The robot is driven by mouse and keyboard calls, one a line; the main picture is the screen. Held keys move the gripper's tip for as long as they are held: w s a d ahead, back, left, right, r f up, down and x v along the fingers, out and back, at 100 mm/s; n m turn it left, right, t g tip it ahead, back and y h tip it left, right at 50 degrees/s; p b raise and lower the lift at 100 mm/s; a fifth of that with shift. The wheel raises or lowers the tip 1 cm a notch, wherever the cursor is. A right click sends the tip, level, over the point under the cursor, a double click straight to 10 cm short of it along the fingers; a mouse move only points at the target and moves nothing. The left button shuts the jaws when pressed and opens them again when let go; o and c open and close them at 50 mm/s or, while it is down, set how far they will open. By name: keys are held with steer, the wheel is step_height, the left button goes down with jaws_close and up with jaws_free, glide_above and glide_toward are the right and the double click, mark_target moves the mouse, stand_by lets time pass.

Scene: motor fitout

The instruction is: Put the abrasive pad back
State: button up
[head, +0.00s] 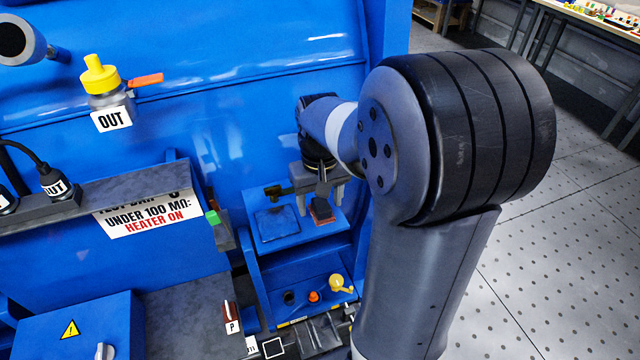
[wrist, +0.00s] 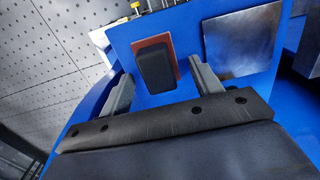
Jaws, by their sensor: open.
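The abrasive pad (head: 322,211) is a small black block with a red-brown underside. It lies on the blue shelf (head: 297,236), near the shelf's right side in the head view. In the wrist view the pad (wrist: 154,68) shows with its red-brown edge sticking out around the black block. My gripper (head: 319,204) is open above the shelf and points down at the pad. In the wrist view the fingers stand one on each side of the pad, with a gap to it. I cannot tell how far the fingertips are above the shelf.
A grey square metal plate (head: 277,223) lies on the same shelf, left of the pad. A lower blue shelf holds small black, orange and yellow items (head: 314,296). A grey ledge with a green-tipped part (head: 212,217) stands to the left. A blue wall rises behind.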

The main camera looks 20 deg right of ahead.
mark_target(320, 201)
step_height(320, 201, up, 12)
stand_by(0.4)
steer(key=shift+c, duration=0.2)
stand_by(0.9)
